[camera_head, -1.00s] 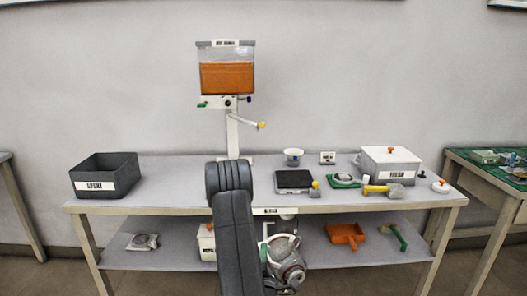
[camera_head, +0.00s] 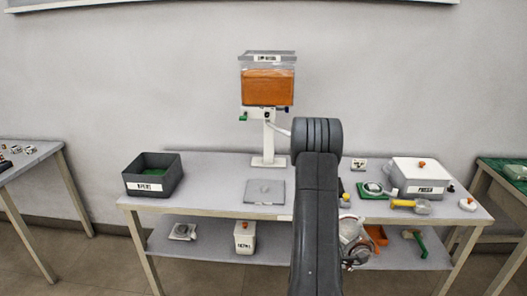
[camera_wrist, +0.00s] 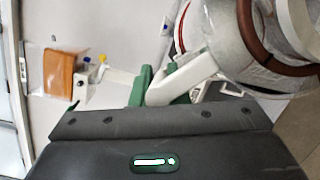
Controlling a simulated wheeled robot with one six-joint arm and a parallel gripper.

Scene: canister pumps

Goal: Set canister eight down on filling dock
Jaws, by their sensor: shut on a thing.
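My gripper (camera_wrist: 160,88) is shut on the white handle (camera_wrist: 185,78) of a grey and white canister in the wrist view. The round canister body (camera_wrist: 235,35), with a brown-red band, fills the upper right there and is cut off by the frame. In the head view the canister (camera_head: 349,228) shows partly to the right of my arm, low in front of the table; my arm hides my gripper. Its number is not readable. A flat grey plate (camera_head: 264,191), possibly the filling dock, lies bare on the tabletop before the dispenser stand (camera_head: 269,135).
An orange-filled tank (camera_head: 268,85) tops the stand. A dark bin (camera_head: 154,176) stands at the left, a white lidded box (camera_head: 421,178) at the right with small items beside it. The tabletop (camera_head: 215,185) between bin and plate is clear. A lower shelf (camera_head: 210,245) holds more things.

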